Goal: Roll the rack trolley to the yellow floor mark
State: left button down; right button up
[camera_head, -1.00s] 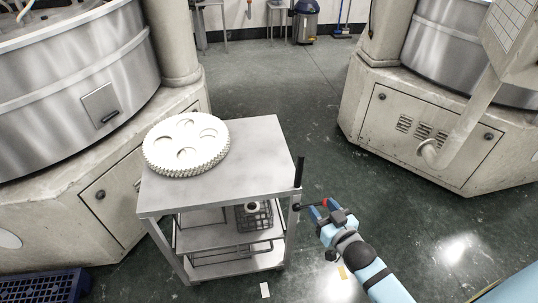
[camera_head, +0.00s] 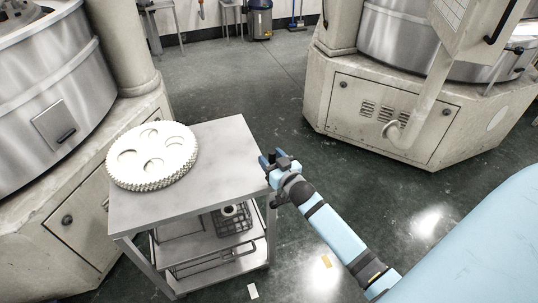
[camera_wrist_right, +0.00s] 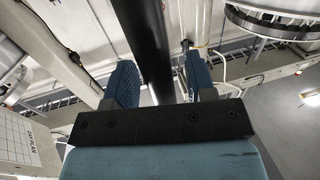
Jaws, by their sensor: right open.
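The rack trolley (camera_head: 207,195) stands at left centre in the head view, with a grey top and lower shelves. A white toothed disc with round recesses (camera_head: 152,156) lies on its top. My right gripper (camera_head: 270,160) is at the trolley's right edge. Contact with the bar is unclear. My left gripper is out of view.
A wire basket (camera_head: 232,220) sits on a lower shelf. A large machine (camera_head: 45,110) stands close at the trolley's left, another (camera_head: 385,110) at the right. A small white mark (camera_head: 253,291) lies on the floor in front. Dark green floor is open between the machines.

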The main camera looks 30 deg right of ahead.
jog(key=shift+w, duration=0.75)
grip_shut()
jog(key=shift+d, duration=0.1)
